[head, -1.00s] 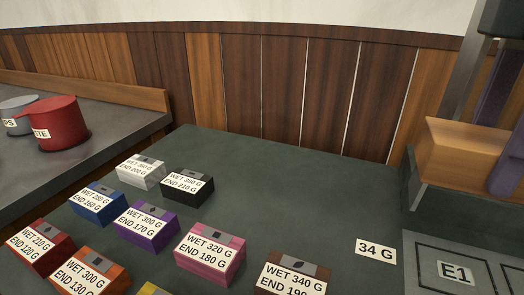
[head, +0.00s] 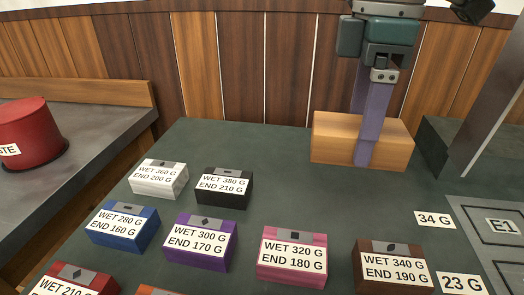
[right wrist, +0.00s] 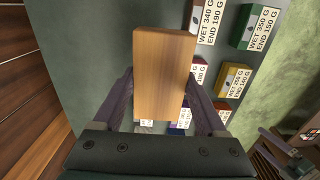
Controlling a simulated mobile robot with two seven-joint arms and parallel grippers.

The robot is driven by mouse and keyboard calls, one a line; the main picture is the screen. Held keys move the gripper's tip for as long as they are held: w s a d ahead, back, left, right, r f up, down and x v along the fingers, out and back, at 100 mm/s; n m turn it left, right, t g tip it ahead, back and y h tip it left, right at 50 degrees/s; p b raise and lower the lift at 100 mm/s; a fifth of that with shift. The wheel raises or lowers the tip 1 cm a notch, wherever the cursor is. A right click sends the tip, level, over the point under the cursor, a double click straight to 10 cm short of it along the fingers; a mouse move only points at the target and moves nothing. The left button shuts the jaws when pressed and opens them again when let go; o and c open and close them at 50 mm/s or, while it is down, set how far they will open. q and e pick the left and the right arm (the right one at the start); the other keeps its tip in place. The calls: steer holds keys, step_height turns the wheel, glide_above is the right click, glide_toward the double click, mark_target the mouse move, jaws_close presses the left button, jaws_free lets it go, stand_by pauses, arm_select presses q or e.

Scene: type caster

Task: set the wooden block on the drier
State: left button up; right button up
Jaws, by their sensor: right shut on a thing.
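The wooden block (head: 330,140) is a plain light-brown brick, held level over the back right of the dark green table (head: 270,150). My right gripper (head: 367,150) is shut on it, with purple fingers on its sides. The block also fills the middle of the right wrist view (right wrist: 165,75), between both fingers. Whether its underside touches the table is unclear. A dark grey box (head: 435,150) stands just right of the block; I cannot tell whether it is the drier. At the lower right of the right wrist view, a purple-and-dark part may be my left gripper (right wrist: 285,145).
Several labelled coloured blocks stand in front, including a black one (head: 223,187), a pink one (head: 291,257) and a brown one (head: 392,267). A grey panel marked E1 (head: 480,235) lies at the right. A red pot (head: 30,130) stands on the left counter.

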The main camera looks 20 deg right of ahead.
mark_target(335, 223)
step_height(335, 223, down, 13)
steer(key=shift+w+a+f+b, duration=0.1)
steer(key=shift+f+b, duration=0.05)
steer(key=shift+b, duration=0.9)
steer(key=shift+f, duration=0.1)
steer(key=o, duration=1.5)
step_height(335, 223, up, 11)
steer(key=shift+r+p, duration=0.1)
steer(key=shift+p, duration=1)
steer(key=shift+r, duration=0.55)
